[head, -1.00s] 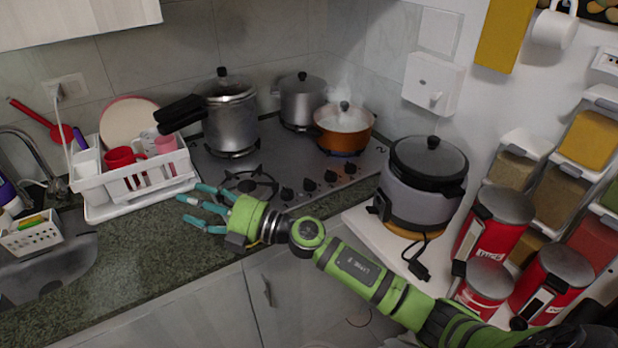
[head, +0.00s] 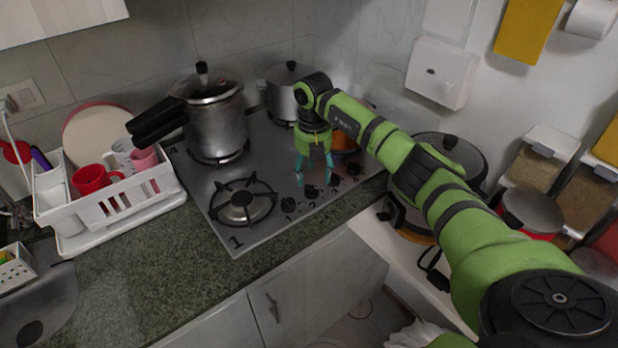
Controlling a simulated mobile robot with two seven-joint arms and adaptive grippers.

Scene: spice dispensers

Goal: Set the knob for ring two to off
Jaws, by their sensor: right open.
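The row of dark stove knobs runs along the right front part of the steel cooktop (head: 212,203). The knobs show as a nearest one (head: 288,204), a second one (head: 311,191), a third one (head: 332,181) and a far one (head: 354,168). The marks beside them are too small to read, so I cannot tell which is for ring two or how each is turned. My right gripper (head: 313,172) points down over the row, open and empty, its teal fingers close above the middle knobs; contact is not clear. My left gripper is not in view.
A pressure cooker (head: 217,125) and a steel pot (head: 279,95) stand on the back rings. An orange pot (head: 346,140) is mostly hidden behind my right gripper. The front left ring (head: 240,205), marked 1, is empty. A dish rack (head: 110,205) stands at the left.

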